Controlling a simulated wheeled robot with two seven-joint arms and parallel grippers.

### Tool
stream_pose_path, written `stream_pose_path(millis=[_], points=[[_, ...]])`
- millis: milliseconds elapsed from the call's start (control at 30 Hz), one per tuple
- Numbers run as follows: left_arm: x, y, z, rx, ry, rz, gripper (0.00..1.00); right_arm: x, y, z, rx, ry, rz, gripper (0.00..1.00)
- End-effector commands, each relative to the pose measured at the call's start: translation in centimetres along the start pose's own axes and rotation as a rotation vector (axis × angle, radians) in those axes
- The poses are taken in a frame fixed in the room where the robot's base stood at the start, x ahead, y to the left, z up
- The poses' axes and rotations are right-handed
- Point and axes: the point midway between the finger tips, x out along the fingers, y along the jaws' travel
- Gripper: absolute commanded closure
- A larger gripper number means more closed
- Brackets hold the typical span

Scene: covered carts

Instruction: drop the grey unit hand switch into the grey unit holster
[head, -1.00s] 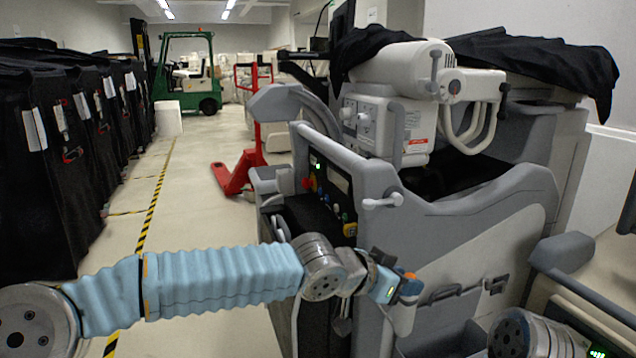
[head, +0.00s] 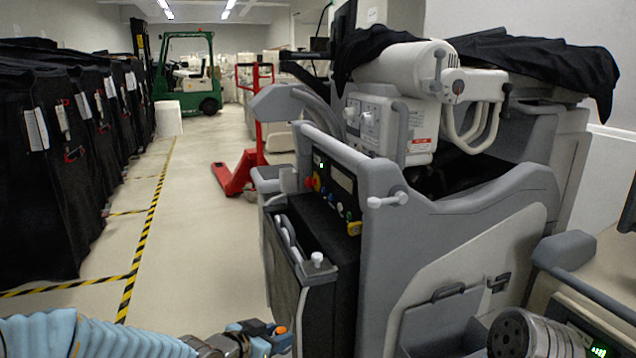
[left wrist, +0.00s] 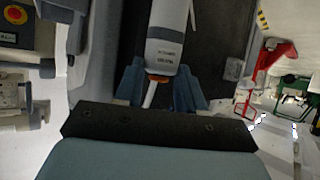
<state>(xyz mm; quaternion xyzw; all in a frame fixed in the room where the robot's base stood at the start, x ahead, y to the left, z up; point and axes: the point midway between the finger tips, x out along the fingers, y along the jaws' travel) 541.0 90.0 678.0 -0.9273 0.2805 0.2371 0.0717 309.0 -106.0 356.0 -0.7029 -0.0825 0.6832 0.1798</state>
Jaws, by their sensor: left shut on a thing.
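My left gripper (head: 262,338) is low at the bottom edge of the head view, in front of the grey unit (head: 465,240) and to its left. It is shut on the hand switch (head: 281,331), whose orange top shows there. In the left wrist view, the two blue-grey fingers (left wrist: 158,88) close on the pale hand switch (left wrist: 166,48), with its printed label, orange ring and white tip. The unit's near side has a grey pocket (head: 440,318) and a small dark bracket (head: 498,283). I cannot tell for sure which part is the holster. My right gripper is out of view.
A black side compartment with a white-topped knob (head: 317,260) stands just above my gripper. A red pallet jack (head: 240,172) and green forklift (head: 188,80) are behind. Covered carts (head: 40,170) line the left. The taped floor between is clear.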

Motion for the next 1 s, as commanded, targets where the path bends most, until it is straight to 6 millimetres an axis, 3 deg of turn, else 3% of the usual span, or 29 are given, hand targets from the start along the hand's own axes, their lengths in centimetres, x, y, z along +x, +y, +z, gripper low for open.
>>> stream_pose_path(millis=[100,200,467,767,867,1000], points=[[-2.8,-4.1,3.2,-0.065,0.000,-0.119,1.00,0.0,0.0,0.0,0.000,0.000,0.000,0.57],[-4.6,-6.3,5.0,-0.105,0.001,-0.192,1.00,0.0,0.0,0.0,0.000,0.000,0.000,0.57],[-6.3,-8.0,6.5,-0.139,0.002,-0.255,1.00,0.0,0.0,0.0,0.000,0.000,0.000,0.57],[-5.5,-7.9,7.1,-0.145,-0.001,-0.259,1.00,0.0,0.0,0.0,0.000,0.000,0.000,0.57],[-3.5,-7.8,9.0,-0.161,-0.008,-0.285,1.00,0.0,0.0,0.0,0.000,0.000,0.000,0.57],[-0.2,-7.9,13.5,-0.205,-0.013,-0.365,1.00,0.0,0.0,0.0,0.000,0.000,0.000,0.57]])
